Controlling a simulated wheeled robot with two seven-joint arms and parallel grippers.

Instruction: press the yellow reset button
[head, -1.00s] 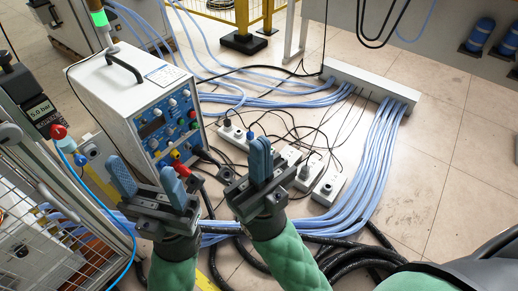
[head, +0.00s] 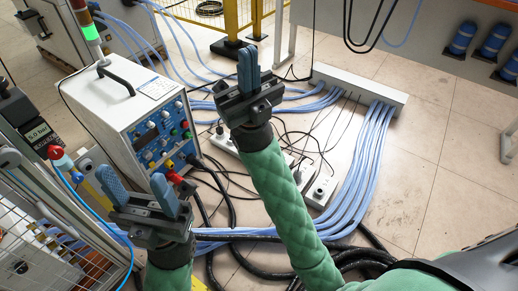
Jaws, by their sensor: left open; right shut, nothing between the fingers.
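The white heater unit (head: 115,117) stands at left centre with a blue control panel (head: 157,131) on its right-hand face. A small yellow spot low on that panel (head: 169,164) looks like the yellow button; I cannot read its label. My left gripper (head: 132,177) is open and empty, in front of the unit's lower part in the picture, its blue fingers well apart. My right gripper (head: 247,68) is shut and empty, to the right of the unit and apart from the panel, with its fingers pointing up in the picture.
Black leads plug in low on the panel. Power strips (head: 320,190), blue hoses (head: 362,165) and thick black cables (head: 350,258) lie on the floor to the right. A wire cage (head: 60,240) and a pressure gauge (head: 38,132) stand at the left.

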